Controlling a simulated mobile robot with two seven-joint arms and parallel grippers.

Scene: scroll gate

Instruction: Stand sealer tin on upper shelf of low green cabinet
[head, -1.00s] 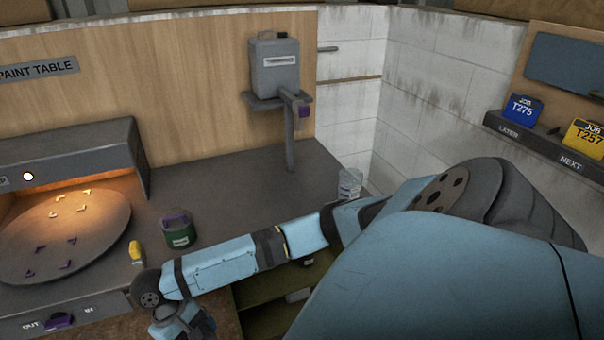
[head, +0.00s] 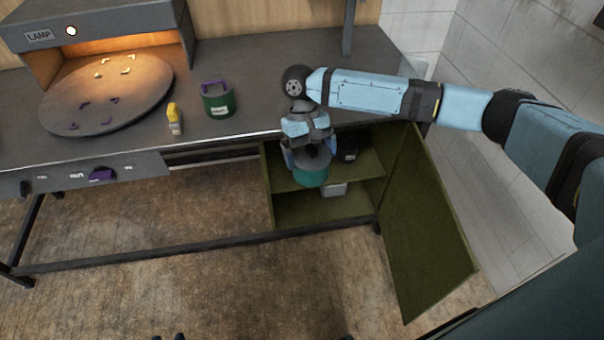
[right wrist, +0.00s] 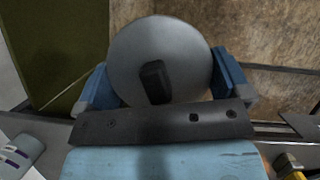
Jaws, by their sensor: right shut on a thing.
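The sealer tin (head: 312,174) is teal-sided with a round grey lid and dark knob, seen from above in the right wrist view (right wrist: 190,50). My right gripper (head: 309,158) is shut on it, with blue fingers on both sides of the tin. The tin looks upright in front of the open low green cabinet (head: 424,232). In the head view it overlaps the front edge of the upper shelf (head: 362,170); I cannot tell whether it touches. The gripper and tin hide part of the shelf.
A dark item (head: 349,151) sits on the upper shelf, right of the tin. A pale box (head: 334,189) is below. The cabinet door stands open at right. The worktop (head: 255,70) overhangs above, holding a green tin (head: 218,100) and a yellow bottle (head: 174,118).

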